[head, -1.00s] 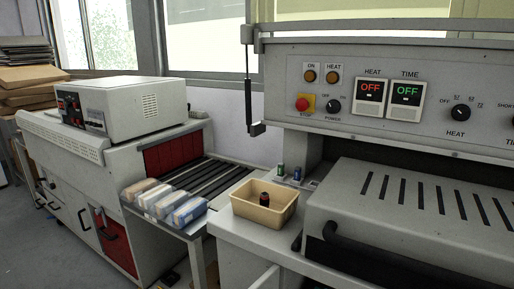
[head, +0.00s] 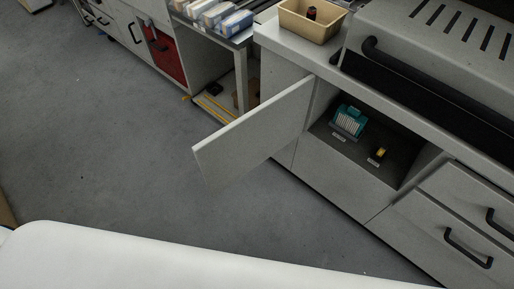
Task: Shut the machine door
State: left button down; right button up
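The machine door (head: 255,133) is a light grey panel under the machine's worktop. It stands wide open, swung out to the left over the floor. Behind it the open compartment (head: 395,170) shows a teal item (head: 348,121) with white ribs and a small black and yellow item (head: 379,153) on its dark floor. Neither gripper is in the head view.
The machine's hood (head: 440,50) has a long black handle. Drawers (head: 455,235) with black handles are at the lower right. A beige bin (head: 309,20) stands on the worktop. Grey floor (head: 110,140) lies open left of the door.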

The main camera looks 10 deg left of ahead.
aim_at(227, 155)
jog(key=k+l+z, duration=0.1)
jog(key=k+z, duration=0.35)
jog(key=k+l+z, duration=0.25)
jog(key=k+z, duration=0.2)
jog(key=i+j+z, duration=0.15)
jog(key=j+z, duration=0.25)
jog(key=j, duration=0.15)
jog(key=j+z, duration=0.35)
jog(key=j, duration=0.2)
jog(key=j+z, duration=0.4)
jog(key=j, duration=2.65)
